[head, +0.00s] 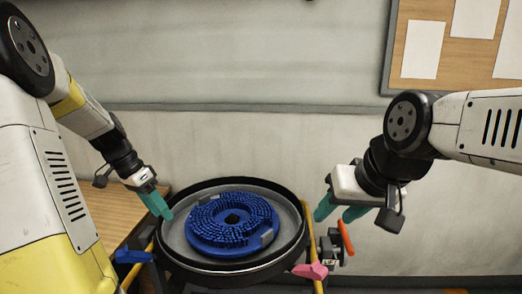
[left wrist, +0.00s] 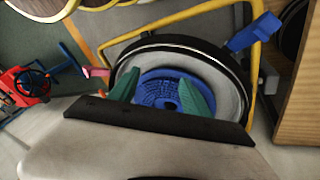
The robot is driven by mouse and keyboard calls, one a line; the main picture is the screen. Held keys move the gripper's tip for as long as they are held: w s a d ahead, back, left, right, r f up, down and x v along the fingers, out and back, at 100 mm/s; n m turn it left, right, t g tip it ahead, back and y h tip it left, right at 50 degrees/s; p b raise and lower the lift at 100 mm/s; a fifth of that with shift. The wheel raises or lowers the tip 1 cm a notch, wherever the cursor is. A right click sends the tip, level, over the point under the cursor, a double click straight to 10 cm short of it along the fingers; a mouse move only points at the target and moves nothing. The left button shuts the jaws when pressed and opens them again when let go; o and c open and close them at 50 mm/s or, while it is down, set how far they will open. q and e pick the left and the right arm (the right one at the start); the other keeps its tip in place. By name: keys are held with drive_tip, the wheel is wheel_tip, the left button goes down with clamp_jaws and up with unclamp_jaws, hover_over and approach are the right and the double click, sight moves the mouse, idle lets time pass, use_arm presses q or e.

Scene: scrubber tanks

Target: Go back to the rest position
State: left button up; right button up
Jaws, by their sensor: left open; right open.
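My left gripper (head: 159,204) has green fingers and hangs at the left rim of a round tank (head: 180,252). A blue ring-shaped brush (head: 233,221) lies inside the tank. In the left wrist view the left gripper's fingers (left wrist: 161,98) are spread apart with nothing between them, and the blue brush (left wrist: 168,76) shows beyond them. My right gripper (head: 334,212) is open and empty, to the right of the tank, its green fingers pointing down and left.
A blue lever (head: 132,257) is left of the tank and a pink one (head: 311,270) is at its right front. A red handle (head: 346,238) is near the right gripper. A wooden table (head: 108,208) stands at left. A red machine (left wrist: 24,88) shows in the left wrist view. The wall is behind.

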use_arm(q)
drive_tip(key=s+d+r+n+t+y, duration=0.1)
drive_tip(key=s+d+r+n+t, duration=0.1)
drive_tip(key=s+d+r, duration=0.3)
drive_tip(key=s+d+r+n+t+y, duration=0.1)
drive_tip(key=s+d+r+n+t, duration=0.2)
drive_tip(key=s+d, duration=0.6)
wheel_tip(320, 180, up, 3)
drive_tip(key=shift+s+f+n, duration=0.1)
drive_tip(key=shift+s+n, duration=0.8)
drive_tip(key=shift+s, duration=0.25)
